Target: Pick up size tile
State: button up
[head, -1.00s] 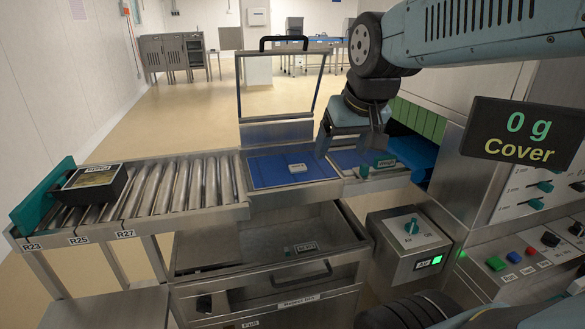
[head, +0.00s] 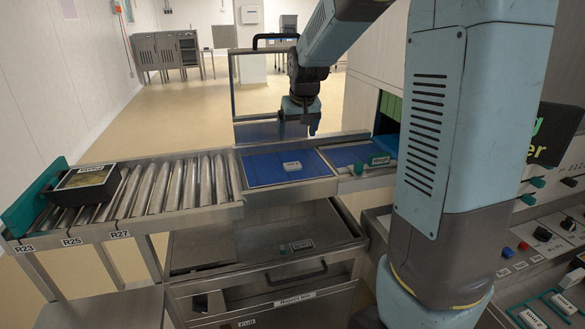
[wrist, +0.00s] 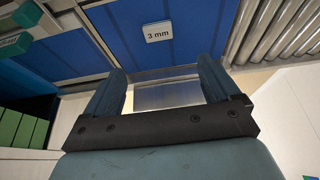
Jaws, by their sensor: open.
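The size tile is a small pale tile (head: 292,166) lying flat on the blue surface of the conveyor section (head: 265,176). In the wrist view the tile (wrist: 159,32) reads "3 mm" and lies beyond the fingertips, roughly centred between them. My gripper (head: 299,126) is above and behind the tile in the head view, fingers pointing down, near the raised frame. In the wrist view my gripper (wrist: 163,72) is open, with nothing between its fingers, and apart from the tile.
A black labelled tray (head: 85,184) sits at the left end of the rollers (head: 165,185). A raised clear frame (head: 240,100) stands behind the blue section.

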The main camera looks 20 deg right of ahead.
send_over(293, 165)
jog(key=s, duration=0.2)
notch_tip(293, 165, down, 8)
jog(key=shift+a, duration=0.15)
jog(key=shift+s+x, duration=0.15)
jog(key=shift+x, duration=1.15)
jog(key=shift+s+x, duration=0.15)
jog(key=shift+x, duration=1.1)
jog(key=shift+f, duration=0.15)
jog(key=shift+c, duration=0.3)
jog(key=c, duration=1.1)
